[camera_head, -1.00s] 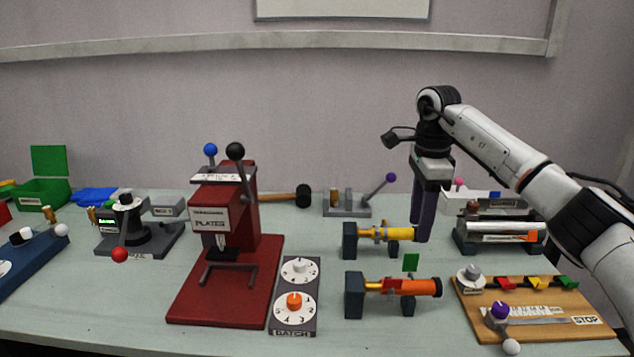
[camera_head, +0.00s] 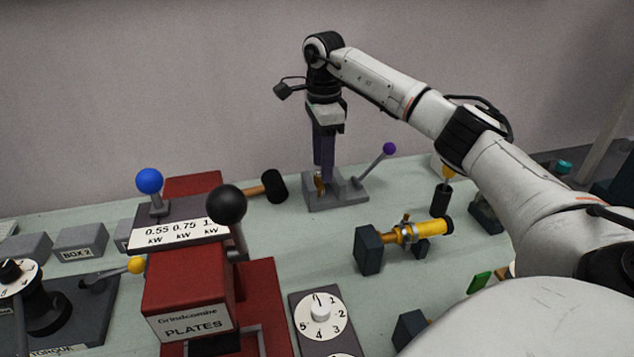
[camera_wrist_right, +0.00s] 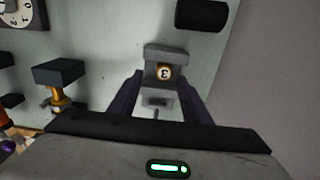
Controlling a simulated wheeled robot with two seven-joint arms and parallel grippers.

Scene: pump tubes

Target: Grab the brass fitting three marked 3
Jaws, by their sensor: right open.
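The brass fitting marked 3 (camera_wrist_right: 165,73) shows end-on in the right wrist view, its round face and the 3 visible between my finger tips. In the head view the brass fitting (camera_head: 319,184) stands upright at the grey fixture (camera_head: 345,188) with the purple-knobbed lever. My right gripper (camera_head: 323,170) points straight down over it, its dark fingers around the fitting's upper part. In the right wrist view the fingers of my right gripper (camera_wrist_right: 160,90) are apart, one on each side of the fitting. Whether either finger touches it cannot be told. My left gripper is not in view.
The hammer's black head (camera_head: 274,186) lies left of the fixture. A yellow tube (camera_head: 425,230) on dark supports stands in front to the right. The red press (camera_head: 190,290) with black and blue knobs fills the left front. Some table between hammer and yellow tube is clear.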

